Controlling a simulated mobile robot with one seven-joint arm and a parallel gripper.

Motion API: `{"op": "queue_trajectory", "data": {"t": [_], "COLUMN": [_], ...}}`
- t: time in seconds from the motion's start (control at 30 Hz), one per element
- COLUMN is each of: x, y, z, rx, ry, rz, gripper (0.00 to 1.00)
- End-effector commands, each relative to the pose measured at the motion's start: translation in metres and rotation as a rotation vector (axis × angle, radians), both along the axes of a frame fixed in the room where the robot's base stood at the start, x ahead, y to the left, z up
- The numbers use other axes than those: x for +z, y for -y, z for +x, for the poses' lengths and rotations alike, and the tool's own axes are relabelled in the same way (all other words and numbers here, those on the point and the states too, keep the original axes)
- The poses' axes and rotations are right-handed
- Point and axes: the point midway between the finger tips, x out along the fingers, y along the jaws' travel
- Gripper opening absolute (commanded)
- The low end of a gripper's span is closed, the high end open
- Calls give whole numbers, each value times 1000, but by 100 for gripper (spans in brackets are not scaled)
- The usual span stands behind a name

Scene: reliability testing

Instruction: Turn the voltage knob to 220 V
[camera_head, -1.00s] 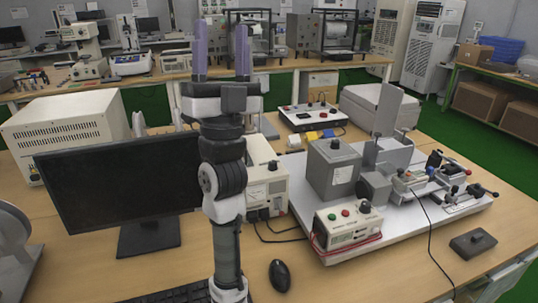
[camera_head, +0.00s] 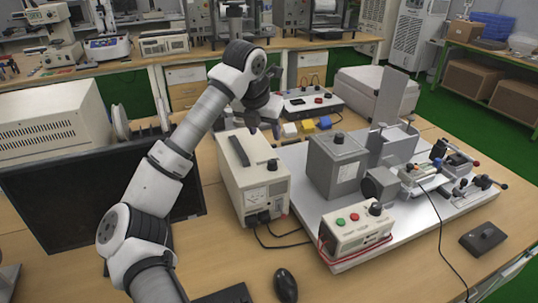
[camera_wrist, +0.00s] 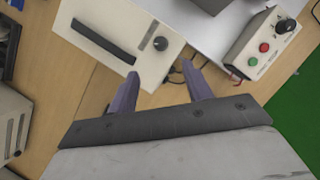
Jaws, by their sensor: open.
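A cream power supply box (camera_head: 250,185) with a meter on its front stands on the table right of the monitor. Its round black knob (camera_head: 272,165) is on the top face, and a dark carry handle lies beside it. In the wrist view the knob (camera_wrist: 160,43) shows a pointer line; I cannot read any voltage marks. My gripper (camera_wrist: 160,84) has two purple fingers, spread apart and empty. In that picture the knob lies beyond and between the fingertips, not touched. In the head view my gripper (camera_head: 264,130) hangs above and behind the box, partly hidden by my wrist.
A small control box (camera_head: 355,232) with red and green buttons and its own black knob sits to the right on a white platform. A grey box (camera_head: 337,165) stands behind it. A monitor (camera_head: 60,195) is at left, a mouse (camera_head: 286,286) in front. Cables lie between.

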Motion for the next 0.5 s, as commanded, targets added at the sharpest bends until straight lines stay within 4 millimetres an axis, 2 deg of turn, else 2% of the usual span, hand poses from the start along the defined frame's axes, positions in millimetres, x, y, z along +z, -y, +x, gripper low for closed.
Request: {"op": "queue_trajectory", "data": {"t": [0.17, 0.5], "x": [-18, -83], "y": [1, 13], "z": [7, 31], "rx": [6, 3], "ry": [-8, -8], "rz": [8, 4], "gripper": [50, 50]}}
